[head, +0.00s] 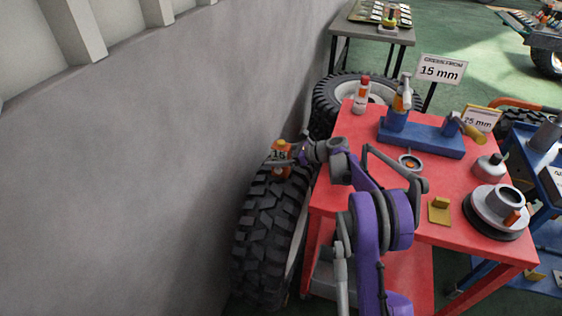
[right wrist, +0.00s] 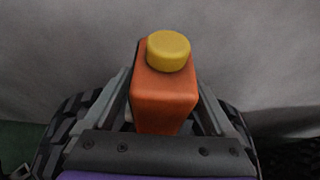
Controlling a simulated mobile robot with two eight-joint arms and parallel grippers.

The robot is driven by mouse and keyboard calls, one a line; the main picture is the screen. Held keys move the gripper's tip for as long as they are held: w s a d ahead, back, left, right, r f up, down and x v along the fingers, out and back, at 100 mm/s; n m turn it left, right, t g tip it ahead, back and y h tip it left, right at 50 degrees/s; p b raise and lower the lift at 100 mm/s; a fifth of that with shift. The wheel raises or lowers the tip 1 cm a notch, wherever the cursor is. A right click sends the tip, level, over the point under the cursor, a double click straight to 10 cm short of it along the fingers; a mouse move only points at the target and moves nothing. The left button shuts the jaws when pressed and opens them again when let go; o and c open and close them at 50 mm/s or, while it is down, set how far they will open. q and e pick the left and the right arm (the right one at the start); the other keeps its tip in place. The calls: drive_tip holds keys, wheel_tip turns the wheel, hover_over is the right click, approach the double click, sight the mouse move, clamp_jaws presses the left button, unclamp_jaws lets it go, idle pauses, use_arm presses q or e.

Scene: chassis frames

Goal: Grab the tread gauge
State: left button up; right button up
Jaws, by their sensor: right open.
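The tread gauge, as I take it, is an orange block with a round yellow cap (head: 281,150). It is at the top of a big black tyre (head: 262,235) by the grey wall in the head view. In the right wrist view the orange block (right wrist: 165,95) stands large in the middle, yellow cap up. My right gripper (head: 288,156) is at the block, with one finger on each side of it in the right wrist view (right wrist: 165,108). The jaws are open; whether a finger touches the block I cannot tell. My left gripper is not in view.
A red table (head: 350,150) right of the tyre carries a blue stand (head: 425,138), a red-and-white bottle (head: 362,92), a yellow block (head: 439,212) and other parts. The grey wall (head: 150,180) is close on the left. Another tyre (head: 335,95) lies behind.

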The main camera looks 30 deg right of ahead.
drive_tip(key=shift+w+a+f, duration=0.2)
drive_tip(key=shift+w+a, duration=0.2)
drive_tip(key=shift+w, duration=0.05)
clamp_jaws()
